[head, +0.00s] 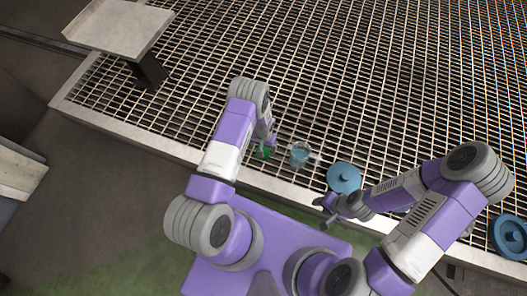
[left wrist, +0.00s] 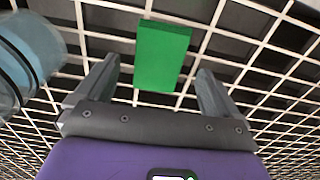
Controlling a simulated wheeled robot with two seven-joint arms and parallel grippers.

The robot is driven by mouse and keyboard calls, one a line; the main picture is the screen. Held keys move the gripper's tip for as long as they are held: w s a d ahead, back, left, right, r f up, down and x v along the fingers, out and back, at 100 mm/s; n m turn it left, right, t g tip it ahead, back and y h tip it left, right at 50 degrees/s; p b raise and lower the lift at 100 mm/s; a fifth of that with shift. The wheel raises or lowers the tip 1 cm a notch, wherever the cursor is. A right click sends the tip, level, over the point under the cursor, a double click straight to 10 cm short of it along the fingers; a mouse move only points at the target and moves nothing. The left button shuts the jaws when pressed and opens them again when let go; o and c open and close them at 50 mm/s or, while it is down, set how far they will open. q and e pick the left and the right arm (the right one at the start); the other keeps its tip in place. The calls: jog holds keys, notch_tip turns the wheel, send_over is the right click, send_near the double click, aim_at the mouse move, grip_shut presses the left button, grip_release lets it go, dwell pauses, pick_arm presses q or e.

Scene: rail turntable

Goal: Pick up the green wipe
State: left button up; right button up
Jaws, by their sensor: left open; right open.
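The green wipe (left wrist: 162,56) is a flat green rectangle on the grating, ahead of and between my left gripper's fingers in the left wrist view. In the head view the green wipe (head: 263,152) shows only as a small patch beside my left wrist, partly hidden by the arm. My left gripper (left wrist: 152,84) is open and empty, with its two grey fingers apart on either side of the wipe's near end; I cannot tell the height gap. In the head view my right gripper (head: 326,213) is open and empty near the platform's front edge.
A clear bluish container (head: 301,153) stands just right of the wipe and also shows at the left wrist view's left edge (left wrist: 28,58). Blue round discs (head: 344,178) (head: 510,236) lie further right. A pale raised plate (head: 118,27) is at back left. The grating (head: 330,70) beyond is clear.

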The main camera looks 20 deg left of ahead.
pick_arm(q)
notch_tip(320, 180, down, 2)
jog(key=shift+f+b, duration=0.2)
jog(key=shift+b, duration=0.1)
jog(key=shift+r, duration=0.1)
jog(key=c, duration=1.1)
notch_tip(320, 180, up, 10)
jog(key=p, duration=0.4)
